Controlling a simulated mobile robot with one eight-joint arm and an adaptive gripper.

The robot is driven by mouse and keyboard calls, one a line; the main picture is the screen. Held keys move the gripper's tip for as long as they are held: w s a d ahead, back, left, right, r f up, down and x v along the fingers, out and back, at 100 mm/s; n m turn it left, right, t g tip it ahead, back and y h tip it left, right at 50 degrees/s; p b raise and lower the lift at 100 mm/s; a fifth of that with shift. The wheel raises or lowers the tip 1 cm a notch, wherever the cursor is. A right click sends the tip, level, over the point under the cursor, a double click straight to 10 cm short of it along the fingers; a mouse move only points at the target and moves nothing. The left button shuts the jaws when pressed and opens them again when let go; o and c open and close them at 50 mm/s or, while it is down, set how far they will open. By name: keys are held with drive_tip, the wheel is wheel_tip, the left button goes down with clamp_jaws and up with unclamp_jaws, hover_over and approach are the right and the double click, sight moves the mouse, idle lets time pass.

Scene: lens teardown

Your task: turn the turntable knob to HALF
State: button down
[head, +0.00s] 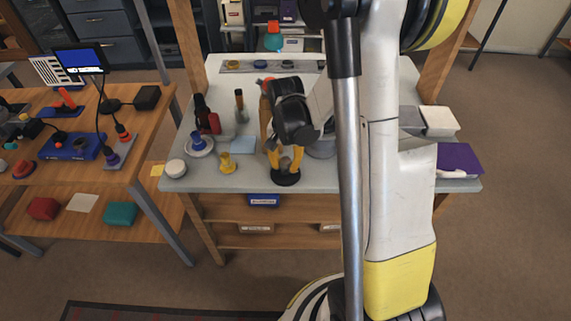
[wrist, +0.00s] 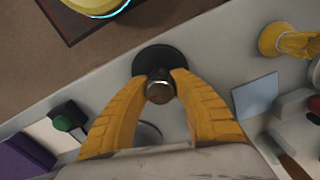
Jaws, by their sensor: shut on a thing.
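My gripper (head: 286,167) points down at the front edge of the grey bench (head: 330,187). In the wrist view my gripper's yellow fingertips (wrist: 160,80) close on a small metallic knob (wrist: 159,93) from both sides. Under or just beyond the knob is a round black disc (wrist: 152,58), which also shows below the fingers in the head view (head: 286,178). I take this to be the turntable knob. No HALF mark or pointer is readable, so I cannot tell its setting. The fingers hide the knob's sides.
A green button (wrist: 63,122) and purple box (wrist: 24,158) lie on the other side. My arm hides much of the bench's right half.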

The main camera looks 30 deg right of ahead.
sight(285, 160)
idle(0.3)
drive_tip(key=c, duration=1.1)
unclamp_jaws()
drive_tip(key=shift+o, duration=0.2)
wheel_tip(285, 160, up, 12)
